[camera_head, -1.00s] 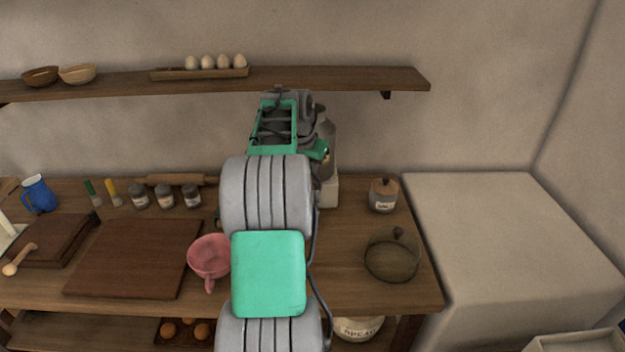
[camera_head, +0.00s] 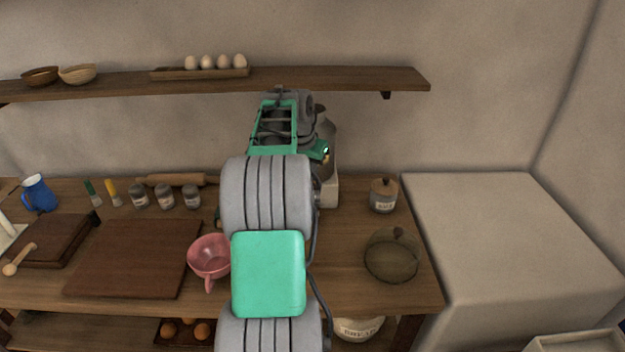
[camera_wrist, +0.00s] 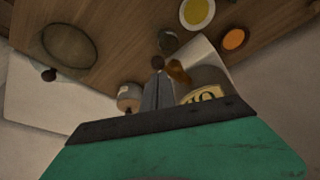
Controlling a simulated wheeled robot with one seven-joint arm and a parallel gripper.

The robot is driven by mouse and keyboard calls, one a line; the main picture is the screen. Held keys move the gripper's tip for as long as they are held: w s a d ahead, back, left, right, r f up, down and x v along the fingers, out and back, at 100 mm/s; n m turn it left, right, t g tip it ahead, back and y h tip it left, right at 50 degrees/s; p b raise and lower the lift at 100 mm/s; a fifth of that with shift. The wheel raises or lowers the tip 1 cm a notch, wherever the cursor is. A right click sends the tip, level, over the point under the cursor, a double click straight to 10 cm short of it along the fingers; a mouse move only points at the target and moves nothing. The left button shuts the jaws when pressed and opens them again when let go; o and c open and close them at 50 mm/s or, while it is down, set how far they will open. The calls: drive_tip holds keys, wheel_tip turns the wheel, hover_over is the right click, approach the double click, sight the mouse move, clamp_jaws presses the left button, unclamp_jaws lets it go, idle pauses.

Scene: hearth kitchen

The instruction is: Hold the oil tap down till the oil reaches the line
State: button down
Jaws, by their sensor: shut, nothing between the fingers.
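The grey oil container (camera_wrist: 220,80) with a cream label stands on a pale block (camera_wrist: 206,54) in the wrist view. Its brass-brown tap (camera_wrist: 179,72) sticks out beside my fingers, with a small dark round knob (camera_wrist: 158,62) near their tips. My gripper (camera_wrist: 158,78) is shut and empty, close to the tap; I cannot tell whether it touches it. A small dark round vessel (camera_wrist: 168,41) is beyond the tips; its oil level and any line cannot be made out. In the head view the container (camera_head: 329,150) is partly hidden behind my arm, and my fingers are hidden.
A salt jar (camera_head: 383,195) and a glass lid (camera_head: 391,256) are on the right of the wooden counter. A pink cup (camera_head: 209,257) is left of my arm. The wrist view also shows a yellow-filled round dish (camera_wrist: 197,12) and an orange round thing (camera_wrist: 234,39). A shelf (camera_head: 340,79) runs above.

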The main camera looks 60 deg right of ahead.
sight(313, 184)
idle(0.3)
drive_tip(key=shift+f+b, duration=1.45)
drive_tip(key=shift+f, duration=0.55)
drive_tip(key=shift+r, duration=0.1)
idle(1.1)
wheel_tip(313, 184, up, 7)
drive_tip(key=p, duration=0.6)
drive_tip(key=shift+r, duration=0.15)
drive_tip(key=shift+f, duration=0.2)
